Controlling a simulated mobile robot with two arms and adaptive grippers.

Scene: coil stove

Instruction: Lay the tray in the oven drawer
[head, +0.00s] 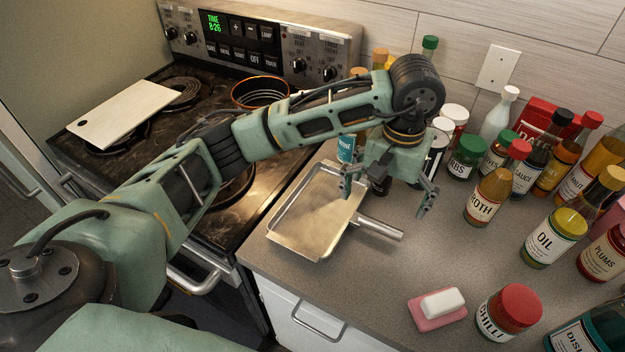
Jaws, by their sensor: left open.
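A shallow metal tray (308,222) with a short handle lies flat on the grey counter, just right of the stove. Its handle points right, toward the bottles. My left gripper (387,198) is open and hangs above the handle end of the tray, with one finger over the tray's right side and the other farther right. Nothing shows between its fingers. The stove (235,218) stands at left, with its front and a bar handle (194,281) partly in view. I cannot see an open oven drawer. My right gripper is not in view.
A pan (260,92) and a white board (124,113) rest on the stovetop. Many bottles and jars, including an oil bottle (553,238), crowd the counter's back and right. A soap on a pink dish (438,309) sits in front. The counter below the tray handle is clear.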

